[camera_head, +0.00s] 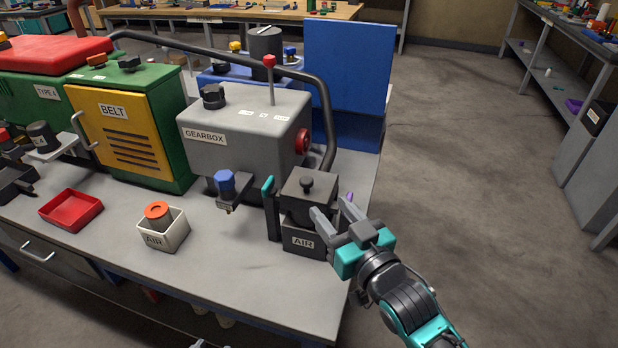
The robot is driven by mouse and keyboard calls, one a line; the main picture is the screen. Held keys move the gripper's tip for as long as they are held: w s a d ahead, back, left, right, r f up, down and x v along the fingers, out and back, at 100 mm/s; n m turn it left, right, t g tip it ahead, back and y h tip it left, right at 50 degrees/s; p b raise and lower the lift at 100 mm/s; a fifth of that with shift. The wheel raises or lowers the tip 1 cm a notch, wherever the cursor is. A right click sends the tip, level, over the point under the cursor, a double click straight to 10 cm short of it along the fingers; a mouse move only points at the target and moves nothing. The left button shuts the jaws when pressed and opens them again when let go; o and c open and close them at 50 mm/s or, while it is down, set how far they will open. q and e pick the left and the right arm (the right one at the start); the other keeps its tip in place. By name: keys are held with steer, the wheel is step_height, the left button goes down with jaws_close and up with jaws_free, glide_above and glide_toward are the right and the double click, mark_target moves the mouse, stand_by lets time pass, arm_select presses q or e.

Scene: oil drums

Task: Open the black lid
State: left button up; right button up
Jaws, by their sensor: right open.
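A dark square lid with a round knob (305,183) is on a black box labelled AIR (303,240) near the table's right front corner. The lid looks closed. A lever with a teal tip (268,188) stands at the box's left side. My right gripper (332,212) is open at the box's right front, its fingers pointing toward the box. It covers part of the box's right side, and I cannot tell whether it touches. A black cap (213,97) also sits on top of the grey gearbox (240,145). My left gripper is not in view.
The gearbox stands right behind the black box, with a blue-knobbed valve (225,184) to the left. A white AIR bin (163,238) and a red tray (70,212) are farther left. A blue panel (348,65) rises behind. The floor to the right is clear.

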mark_target(309, 183)
steer(key=x, duration=1)
steer(key=shift+w+a+b, duration=0.1)
steer(key=shift+w+b, duration=0.15)
steer(key=shift+b, duration=0.1)
steer(key=shift+c, duration=0.2)
jaws_close()
